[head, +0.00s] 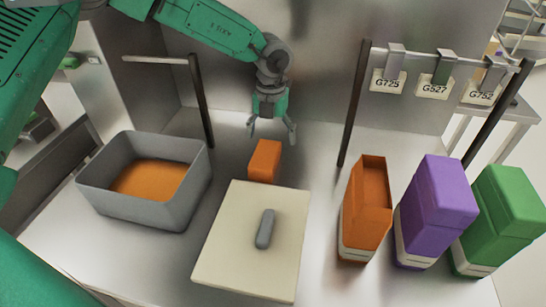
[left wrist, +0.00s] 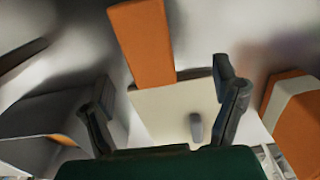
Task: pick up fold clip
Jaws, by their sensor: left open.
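My left gripper (head: 272,136) hangs open and empty, fingers down, just behind and above a small orange block (head: 265,158). In the left wrist view, the open fingers (left wrist: 163,80) are spread wide and the orange block (left wrist: 142,42) shows beyond them. A grey rounded piece (head: 265,229) lies on a cream board (head: 228,250); it also shows in the left wrist view (left wrist: 196,128). My right gripper is not in view.
A grey bin (head: 185,200) with orange contents stands left of the board. Orange (head: 352,225), purple (head: 432,205) and green (head: 500,220) containers stand at the right. Tags hang from a rail between dark posts (head: 352,110). A metal wall (head: 325,50) stands behind.

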